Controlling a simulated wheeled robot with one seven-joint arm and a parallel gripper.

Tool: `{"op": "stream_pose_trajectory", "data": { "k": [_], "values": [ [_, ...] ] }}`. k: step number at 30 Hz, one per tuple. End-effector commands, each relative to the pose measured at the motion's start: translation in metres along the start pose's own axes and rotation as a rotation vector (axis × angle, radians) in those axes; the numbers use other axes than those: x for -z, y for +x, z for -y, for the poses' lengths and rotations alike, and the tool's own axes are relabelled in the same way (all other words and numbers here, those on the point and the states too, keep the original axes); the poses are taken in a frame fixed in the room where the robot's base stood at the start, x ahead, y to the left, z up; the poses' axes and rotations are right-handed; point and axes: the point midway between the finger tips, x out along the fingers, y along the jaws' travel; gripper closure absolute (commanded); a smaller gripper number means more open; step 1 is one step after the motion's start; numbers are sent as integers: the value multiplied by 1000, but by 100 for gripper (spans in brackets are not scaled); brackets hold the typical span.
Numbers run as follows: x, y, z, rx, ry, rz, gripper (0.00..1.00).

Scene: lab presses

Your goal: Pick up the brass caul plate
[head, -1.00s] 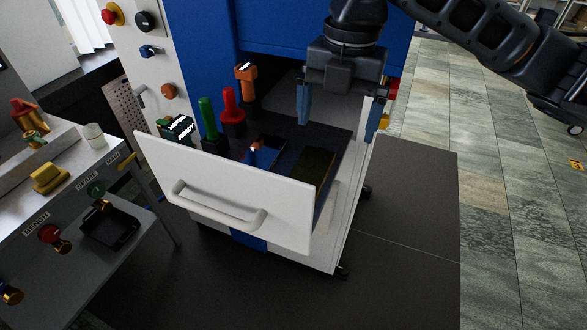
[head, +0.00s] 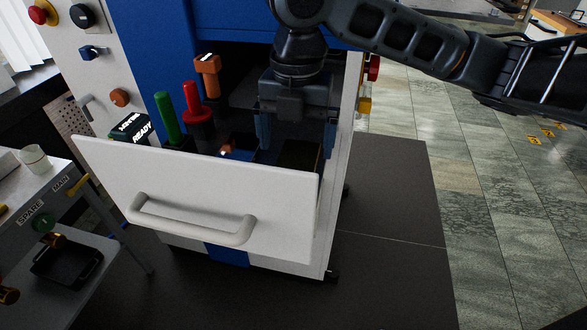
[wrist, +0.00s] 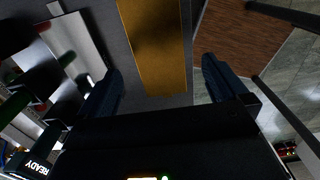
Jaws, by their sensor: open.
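The brass caul plate (wrist: 155,45) shows in the wrist view as a long yellow-brown strip lying on the dark drawer floor. In the head view only a dim part of the brass plate (head: 299,155) shows behind the drawer front, in shadow. My gripper (head: 295,143) is open and points down into the open drawer, above the plate. In the wrist view the fingers of my gripper (wrist: 160,90) stand wide apart, one on each side of the plate's line, with nothing between them. The height above the plate is hard to judge.
The white drawer front (head: 200,200) stands in front of the gripper. Green (head: 166,118), red (head: 196,104) and orange (head: 208,76) upright handles stand left of it in the drawer. A box marked READY (head: 130,128) is at the left. A side table (head: 35,190) stands further left.

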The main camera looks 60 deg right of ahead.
Motion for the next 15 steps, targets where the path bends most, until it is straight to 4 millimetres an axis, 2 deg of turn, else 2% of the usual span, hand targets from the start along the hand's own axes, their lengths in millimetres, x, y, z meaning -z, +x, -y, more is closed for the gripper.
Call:
{"op": "stream_pose_trajectory", "data": {
  "k": [9, 15],
  "values": [
    [0, 42, -2, 0, 2, -2, 0],
    [0, 48, -2, 0, 1, 0, 0]
  ]
}}
